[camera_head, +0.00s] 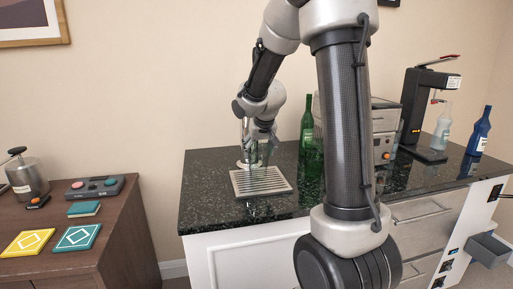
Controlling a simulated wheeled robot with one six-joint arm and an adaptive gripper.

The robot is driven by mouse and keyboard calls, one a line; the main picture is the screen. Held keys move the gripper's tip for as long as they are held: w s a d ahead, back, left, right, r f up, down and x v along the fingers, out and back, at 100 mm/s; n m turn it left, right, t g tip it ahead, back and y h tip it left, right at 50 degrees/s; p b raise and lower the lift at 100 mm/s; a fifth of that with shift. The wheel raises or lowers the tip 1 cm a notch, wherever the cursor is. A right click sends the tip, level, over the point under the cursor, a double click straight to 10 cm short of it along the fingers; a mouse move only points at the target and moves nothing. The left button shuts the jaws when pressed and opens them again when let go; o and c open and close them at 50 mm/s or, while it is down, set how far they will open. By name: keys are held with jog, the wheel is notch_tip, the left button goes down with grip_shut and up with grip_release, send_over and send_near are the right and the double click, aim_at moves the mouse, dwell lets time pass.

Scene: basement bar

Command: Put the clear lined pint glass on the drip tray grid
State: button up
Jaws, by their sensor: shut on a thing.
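My gripper (262,131) points down over the dark stone counter. It is shut on the clear pint glass (262,153), which is faint against the wall and counter and partly covered by the fingers. The glass's lines are too small to make out. The drip tray grid (262,182) is a silver slatted rectangle at the counter's front left. The glass shows at the tray's back edge in the picture. I cannot tell whether its base touches anything.
A pale round item (243,164) lies behind the tray. A green bottle (307,125) stands to the right, partly behind my arm. A steel machine (384,130), a black tap-like machine (423,110), a clear bottle (441,128) and a blue bottle (480,132) stand farther right.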

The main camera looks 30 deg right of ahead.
jog(key=shift+s+a+f, duration=0.1)
jog(key=shift+f, duration=0.1)
jog(key=o, duration=1.3)
jog(key=shift+c, duration=0.2)
